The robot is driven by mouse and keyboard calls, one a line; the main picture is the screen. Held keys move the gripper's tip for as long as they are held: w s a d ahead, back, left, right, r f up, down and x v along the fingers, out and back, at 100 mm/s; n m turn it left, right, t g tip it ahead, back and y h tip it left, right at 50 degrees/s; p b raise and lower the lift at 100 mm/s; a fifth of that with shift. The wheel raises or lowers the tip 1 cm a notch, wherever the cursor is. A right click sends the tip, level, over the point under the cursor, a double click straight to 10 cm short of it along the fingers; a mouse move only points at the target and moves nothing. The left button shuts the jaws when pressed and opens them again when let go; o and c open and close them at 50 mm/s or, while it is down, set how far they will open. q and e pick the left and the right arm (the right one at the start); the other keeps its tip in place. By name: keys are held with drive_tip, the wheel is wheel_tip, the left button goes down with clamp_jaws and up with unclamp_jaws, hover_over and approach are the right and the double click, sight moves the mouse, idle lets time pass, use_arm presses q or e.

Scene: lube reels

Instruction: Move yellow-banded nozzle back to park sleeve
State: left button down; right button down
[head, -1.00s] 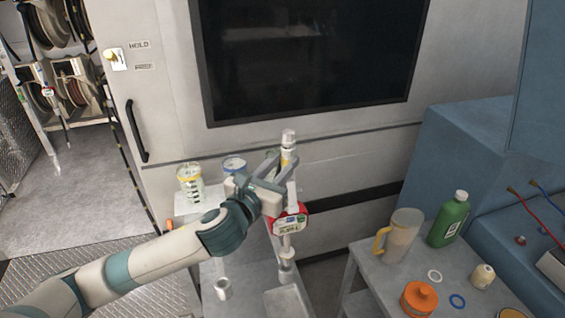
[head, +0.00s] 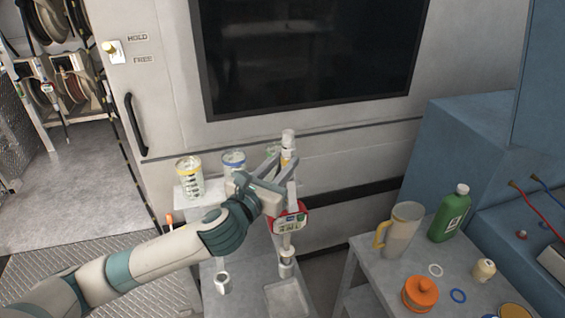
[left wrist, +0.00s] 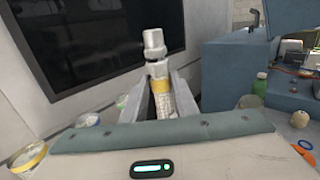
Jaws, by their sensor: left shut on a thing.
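The yellow-banded nozzle (head: 288,141) is upright in my left gripper (head: 282,170). It has a white top, a yellow band and a red-framed meter (head: 291,219) below the fingers. In the left wrist view the nozzle (left wrist: 154,46) stands between the two fingers (left wrist: 163,97), with its yellow band at finger height. Its lower end reaches down to a grey park sleeve (head: 286,269) on the bench. I cannot tell whether the tip is inside the sleeve or just above it. My right gripper is not in view.
A second, empty-looking sleeve (head: 222,283) stands to the left on the grey bench. Jars with yellow (head: 189,178) and blue (head: 233,162) lids stand behind my arm. The right table holds a jug (head: 400,230), a green bottle (head: 450,214) and an orange container (head: 420,294).

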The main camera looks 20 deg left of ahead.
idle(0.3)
use_arm(q)
drive_tip(key=shift+f+b, duration=0.6)
drive_tip(key=shift+f, duration=0.55)
wheel_tip(320, 180, down, 3)
drive_tip(key=shift+r+b, duration=0.15)
drive_tip(key=shift+b, duration=0.7)
drive_tip(key=shift+f, duration=0.35)
idle(0.6)
drive_tip(key=c, duration=1.4)
unclamp_jaws()
drive_tip(key=shift+o, duration=0.5)
drive_tip(key=shift+f, duration=0.15)
